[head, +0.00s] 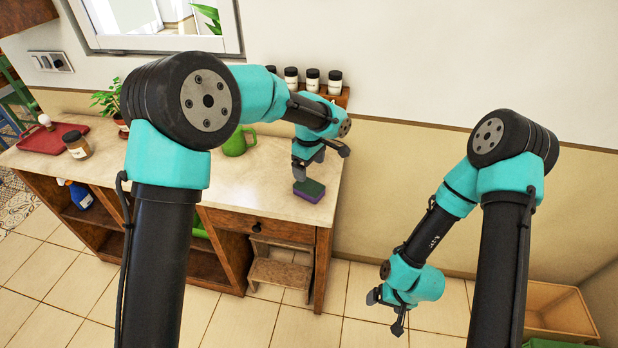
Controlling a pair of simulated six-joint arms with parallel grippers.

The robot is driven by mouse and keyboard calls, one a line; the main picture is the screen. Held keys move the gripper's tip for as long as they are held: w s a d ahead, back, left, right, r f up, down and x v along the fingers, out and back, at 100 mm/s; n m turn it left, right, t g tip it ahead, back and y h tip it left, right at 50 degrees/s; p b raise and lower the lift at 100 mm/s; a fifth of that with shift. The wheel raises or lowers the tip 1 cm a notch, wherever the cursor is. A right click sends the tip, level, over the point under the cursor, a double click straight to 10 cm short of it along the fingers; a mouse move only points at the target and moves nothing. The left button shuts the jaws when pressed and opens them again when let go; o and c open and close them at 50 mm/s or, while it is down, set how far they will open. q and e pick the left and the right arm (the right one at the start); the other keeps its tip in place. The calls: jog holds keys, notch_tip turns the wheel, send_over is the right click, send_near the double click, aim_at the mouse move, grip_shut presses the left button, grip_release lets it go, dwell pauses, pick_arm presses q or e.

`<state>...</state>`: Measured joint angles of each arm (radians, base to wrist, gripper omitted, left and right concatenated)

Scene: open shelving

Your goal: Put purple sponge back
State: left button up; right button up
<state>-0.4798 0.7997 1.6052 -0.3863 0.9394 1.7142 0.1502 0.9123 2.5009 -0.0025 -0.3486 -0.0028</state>
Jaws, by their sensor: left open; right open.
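The purple sponge (308,191), with a dark green top layer, lies on the pale countertop (262,206) near its right end. My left gripper (303,177) is open and points down just above the sponge. Its fingers come close to the sponge, and I cannot tell whether they touch it. My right gripper (385,312) is open and empty, low over the tiled floor to the right of the counter.
A green mug (239,141) stands behind and left of the sponge. Several spice jars (312,80) stand on a small wooden rack (340,97) by the wall. A brown jar (76,144) and red tray (52,146) are far left. A wooden crate (556,308) is on the floor.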

pick_arm(q)
jog(key=shift+r, duration=1.45)
jog(key=s+a+f+m, duration=0.1)
jog(key=a+f+m, duration=0.1)
jog(key=a, duration=0.3)
jog(key=a+f+m, duration=0.2)
jog(key=a+m, duration=0.2)
jog(key=a, duration=0.1)
jog(key=s+a+f+m+y, duration=0.1)
jog(key=a+f+m, duration=0.2)
jog(key=a, duration=0.3)
jog(key=shift+s, duration=0.3)
jog(key=s+a+f+m, duration=0.55)
jog(key=a+m, duration=0.25)
jog(key=a, duration=0.2)
jog(key=s+d+f+n+h, duration=0.1)
jog(key=s+f+n+h, duration=0.1)
jog(key=s+f, duration=0.7)
jog(key=s+d+f+n+h, duration=0.2)
jog(key=s+f+n, duration=0.3)
jog(key=s+f, duration=0.5)
jog(key=shift+s+d+n+t+h, duration=0.3)
jog(key=shift+s+t+h, duration=0.1)
jog(key=shift+s, duration=0.25)
